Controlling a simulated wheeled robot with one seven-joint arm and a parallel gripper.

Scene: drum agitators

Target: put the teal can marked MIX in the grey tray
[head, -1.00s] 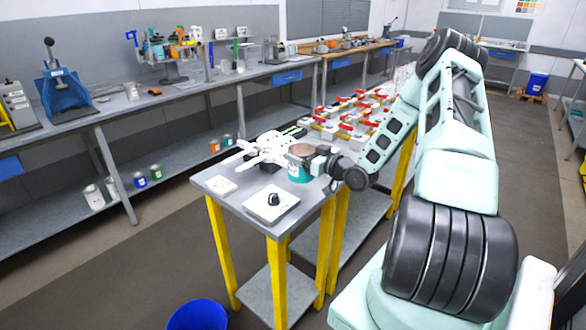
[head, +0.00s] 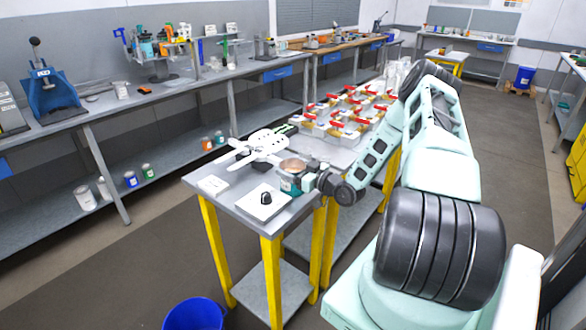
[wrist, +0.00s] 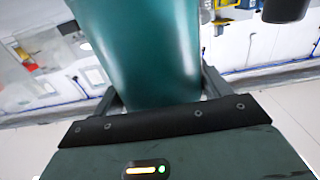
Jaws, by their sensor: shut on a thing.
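The teal can (head: 287,185) has a brownish top and a pale marking too small to read. In the head view it is at the right side of the grey table, beside the white spoked agitator head. My gripper (head: 304,181) is shut on it from the right. In the wrist view the can's smooth teal side (wrist: 145,50) fills the middle between my fingers (wrist: 160,95). I cannot tell whether its base touches the table. I cannot make out a grey tray with certainty.
The white agitator head (head: 262,145) and a white box with a black knob (head: 262,203) stand close to the can. Several red-handled units (head: 350,108) fill the table behind. A blue bin (head: 195,314) is on the floor in front. Open floor lies at right.

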